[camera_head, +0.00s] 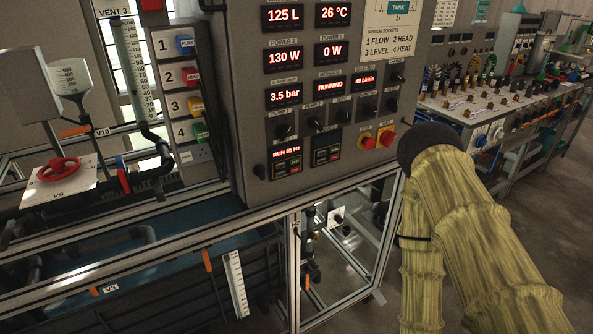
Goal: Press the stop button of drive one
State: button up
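Two small drive keypads sit low on the grey control panel (249,110). The left keypad (287,163), which I take for drive one, has a lit red display (287,149) reading RUN and a value in Hz. Small coloured buttons show under that display, but they are too small to tell which one is stop. The right keypad (326,150) shows no lit text. Above them, readouts show 130 W for power 1, 0 W for power 2, and RUNNING. My arm, in a yellowish sleeve, rises at the right of the panel. My gripper is not in view.
Two red knobs on yellow plates (377,138) sit right of the keypads. Several black knobs (315,122) are above. A red valve wheel (58,169) and coloured switches (190,104) stand left. A metal frame (150,238) runs below; a cluttered bench (470,112) stands right.

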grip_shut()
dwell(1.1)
